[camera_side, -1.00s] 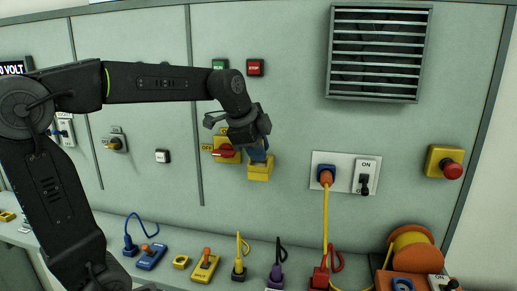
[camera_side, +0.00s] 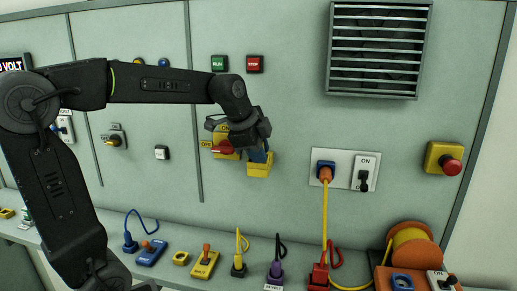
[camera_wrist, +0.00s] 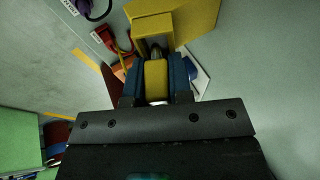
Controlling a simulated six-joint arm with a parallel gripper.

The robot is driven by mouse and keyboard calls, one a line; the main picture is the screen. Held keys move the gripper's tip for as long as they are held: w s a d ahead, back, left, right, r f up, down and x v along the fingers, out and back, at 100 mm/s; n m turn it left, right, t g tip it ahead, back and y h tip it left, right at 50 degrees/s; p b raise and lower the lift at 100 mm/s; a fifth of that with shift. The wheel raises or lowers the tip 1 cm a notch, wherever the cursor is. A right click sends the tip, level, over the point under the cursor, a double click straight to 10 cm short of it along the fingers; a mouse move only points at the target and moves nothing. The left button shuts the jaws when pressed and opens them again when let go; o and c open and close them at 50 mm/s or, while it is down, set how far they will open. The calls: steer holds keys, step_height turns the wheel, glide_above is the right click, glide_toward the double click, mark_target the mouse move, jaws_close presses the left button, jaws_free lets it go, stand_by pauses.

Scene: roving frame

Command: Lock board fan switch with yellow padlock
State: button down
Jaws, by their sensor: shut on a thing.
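My gripper (camera_wrist: 157,83) is shut on a yellow block, which I take to be the yellow padlock (camera_wrist: 155,76), between its blue fingers in the wrist view. A dark shackle-like part at its far end reaches into a yellow box (camera_wrist: 196,14); whether they touch is not clear.
A socket plate with an orange plug (camera_side: 325,173) and an ON/OFF switch (camera_side: 364,179) is to the right. A yellow-and-red stop button (camera_side: 445,160) is at far right. Several plugs and padlock-like pieces stand on the ledge (camera_side: 150,272) below, with a cable reel (camera_side: 410,240) at right.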

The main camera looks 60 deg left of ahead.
steer(key=c, duration=1.1)
jaws_free()
steer(key=shift+f, duration=0.1)
steer(key=shift+o, duration=0.8)
steer(key=v, duration=1.4)
steer(key=shift+s, duration=0.1)
steer(key=s+d+f+n, duration=0.4)
steer(key=s+d+f, duration=0.1)
steer(key=f, duration=0.4)
steer(key=s+d+f+n+h, duration=0.1)
steer(key=s+d+f+n, duration=0.4)
steer(key=f, duration=0.5)
steer(key=shift+s+n, duration=0.3)
steer(key=shift+s, duration=0.05)
